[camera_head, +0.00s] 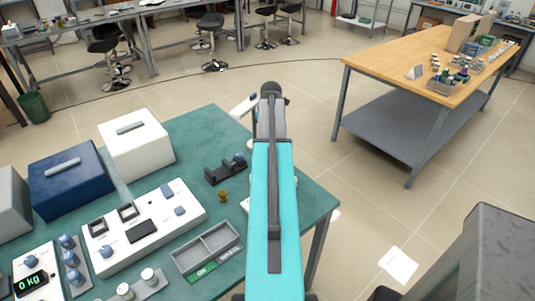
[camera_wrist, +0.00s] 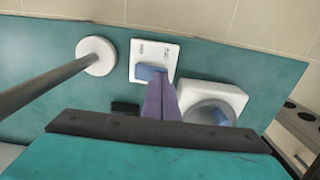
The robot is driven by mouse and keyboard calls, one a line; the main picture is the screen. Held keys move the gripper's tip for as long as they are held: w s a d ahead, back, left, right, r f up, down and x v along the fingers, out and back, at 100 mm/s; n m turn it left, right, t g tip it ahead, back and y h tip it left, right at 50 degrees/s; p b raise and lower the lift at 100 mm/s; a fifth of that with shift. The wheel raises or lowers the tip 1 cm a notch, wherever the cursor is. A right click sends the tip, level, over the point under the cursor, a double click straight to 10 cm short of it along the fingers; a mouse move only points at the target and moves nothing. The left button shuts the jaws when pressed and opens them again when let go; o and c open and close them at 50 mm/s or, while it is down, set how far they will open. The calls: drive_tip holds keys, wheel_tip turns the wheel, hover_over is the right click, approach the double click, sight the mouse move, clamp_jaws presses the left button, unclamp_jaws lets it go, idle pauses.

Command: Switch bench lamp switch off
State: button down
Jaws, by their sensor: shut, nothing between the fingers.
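In the wrist view a white switch plate (camera_wrist: 168,50) with small printed labels lies on the green bench top and carries a blue rocker (camera_wrist: 149,72). My gripper (camera_wrist: 161,84) is shut and empty. Its purple fingertips are right at the rocker's near right side and overlap it in the picture; I cannot tell whether they touch. The label text is too small to read, so the switch's position is unclear. In the head view my arm hides the gripper and most of the area around the switch. A white lamp head (camera_head: 243,105) shows left of my arm.
A white round base (camera_wrist: 95,57) with a dark rod stands left of the switch. A white housing (camera_wrist: 240,97) with a blue knob sits close on the right. A white control panel (camera_head: 160,225) and a grey divided tray (camera_head: 207,251) occupy the bench to the left.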

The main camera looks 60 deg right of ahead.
drive_tip(key=shift+f, duration=0.4)
idle(0.4)
drive_tip(key=shift+r, duration=0.15)
drive_tip(key=shift+r+p, duration=2.25)
drive_tip(key=shift+r, duration=1.1)
